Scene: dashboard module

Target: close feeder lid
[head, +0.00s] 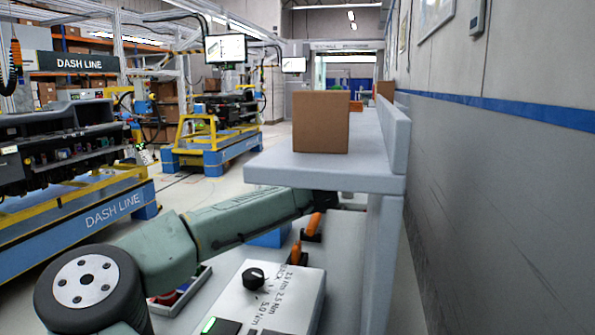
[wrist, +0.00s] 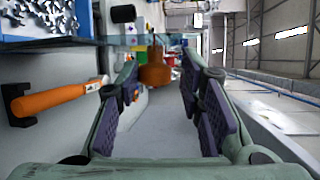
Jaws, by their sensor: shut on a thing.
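In the wrist view, my gripper (wrist: 158,72) has its two dark-padded fingers on either side of an orange-brown knob-like piece (wrist: 154,76), and it is shut on that piece. A thin, pale see-through panel (wrist: 172,41) shows just beyond the fingertips; it may be the feeder lid, but its angle is unclear. A blue bin (wrist: 85,30) full of small metal parts is at the upper left. In the head view my arm reaches under the grey shelf, which hides the gripper and the lid.
An orange-handled tool (wrist: 55,98) lies left of my fingers. The grey shelf (head: 270,172) above my arm carries a cardboard box (head: 321,121). A control box with a black knob (head: 262,300) stands near my arm. The wall (head: 490,170) is at the right.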

